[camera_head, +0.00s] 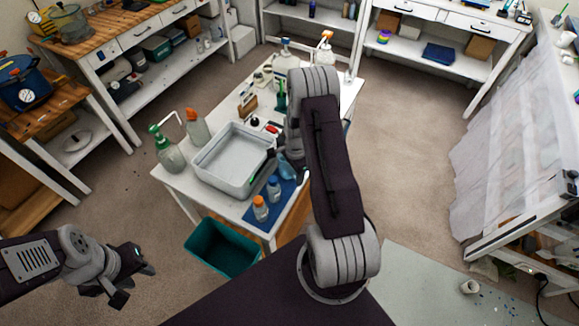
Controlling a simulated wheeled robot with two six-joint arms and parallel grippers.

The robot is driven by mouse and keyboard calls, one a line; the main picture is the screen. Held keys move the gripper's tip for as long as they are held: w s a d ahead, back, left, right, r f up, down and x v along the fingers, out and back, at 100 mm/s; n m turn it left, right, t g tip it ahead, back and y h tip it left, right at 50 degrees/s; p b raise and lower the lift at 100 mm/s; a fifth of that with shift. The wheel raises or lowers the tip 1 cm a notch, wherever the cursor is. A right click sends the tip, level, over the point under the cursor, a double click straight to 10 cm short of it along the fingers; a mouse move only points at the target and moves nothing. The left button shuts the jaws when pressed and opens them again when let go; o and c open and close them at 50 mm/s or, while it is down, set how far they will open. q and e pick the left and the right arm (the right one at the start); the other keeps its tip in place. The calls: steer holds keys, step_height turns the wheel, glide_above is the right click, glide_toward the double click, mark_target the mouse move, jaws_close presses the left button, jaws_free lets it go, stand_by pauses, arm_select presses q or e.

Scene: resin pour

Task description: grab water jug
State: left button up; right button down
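I cannot tell for sure which vessel is the water jug. A blue-grey translucent vessel (287,168) stands on the white table (172,180), right beside my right gripper, partly hidden by the arm. My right gripper (287,150) is low over the table's right part; its fingers are mostly hidden behind my own arm, so I cannot see whether it touches the vessel. My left gripper (136,281) is at the lower left, away from the table, with its fingers apart and nothing between them.
A grey tray (236,190) fills the table's middle. A green-topped bottle (167,150) and an orange-topped bottle (197,128) stand left of it. Two small bottles stand on a blue mat (258,215) in front. A teal bin (222,248) is on the floor.

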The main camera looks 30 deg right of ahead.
steer(key=shift+s, duration=0.1)
stand_by(0.3)
steer(key=shift+r, duration=0.75)
steer(key=r, duration=0.2)
steer(key=shift+d+r+b, duration=0.25)
steer(key=shift+r+b, duration=0.1)
steer(key=shift+b, duration=0.05)
steer(key=s+d+r+b, duration=0.1)
steer(key=s+d+r, duration=0.4)
steer(key=d, duration=0.5)
steer(key=shift+r, duration=0.85)
steer(key=shift+s, duration=0.1)
